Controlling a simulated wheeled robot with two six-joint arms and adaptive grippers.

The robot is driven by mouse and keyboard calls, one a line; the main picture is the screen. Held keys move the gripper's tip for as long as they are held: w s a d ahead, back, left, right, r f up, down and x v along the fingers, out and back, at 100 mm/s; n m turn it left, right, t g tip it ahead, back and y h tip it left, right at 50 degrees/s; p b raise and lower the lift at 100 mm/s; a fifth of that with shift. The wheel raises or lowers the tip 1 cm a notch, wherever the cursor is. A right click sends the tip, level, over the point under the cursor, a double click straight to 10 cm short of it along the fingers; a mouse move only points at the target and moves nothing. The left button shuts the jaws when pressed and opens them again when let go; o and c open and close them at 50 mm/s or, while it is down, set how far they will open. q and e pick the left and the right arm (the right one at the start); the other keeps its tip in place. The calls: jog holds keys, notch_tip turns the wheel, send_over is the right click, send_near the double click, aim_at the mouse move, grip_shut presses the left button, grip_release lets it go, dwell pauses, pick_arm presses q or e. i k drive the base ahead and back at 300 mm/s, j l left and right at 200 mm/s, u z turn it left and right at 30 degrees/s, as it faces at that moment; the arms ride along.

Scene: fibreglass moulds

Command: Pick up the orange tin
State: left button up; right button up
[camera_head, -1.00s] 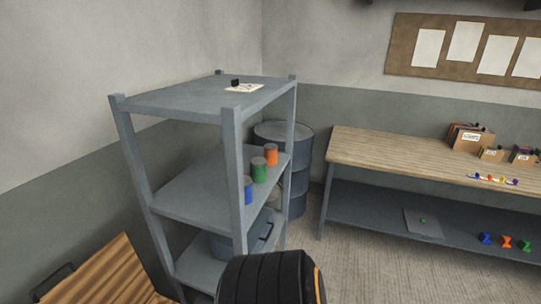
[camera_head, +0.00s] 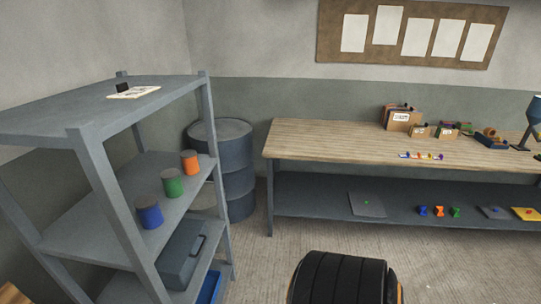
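The orange tin (camera_head: 190,163) stands upright on the middle shelf of the grey shelf rack (camera_head: 95,215), at the shelf's far right end. A green tin (camera_head: 173,184) and a blue tin (camera_head: 150,214) stand in a row with it, nearer to me. All three have grey tops. No tin is held. Neither of my grippers shows in the view.
A workbench (camera_head: 330,138) with boxes and small coloured parts stands along the back wall. A dark drum (camera_head: 236,165) stands between rack and bench. A grey toolbox (camera_head: 185,255) sits on the lower shelf. A black tyre-like object (camera_head: 343,280) shows at the bottom.

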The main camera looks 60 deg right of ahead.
aim_at(188, 157)
jog(key=z, duration=1.4)
jog(key=i+l+u, duration=0.2)
jog(key=u, duration=0.25)
jog(key=l, duration=0.1)
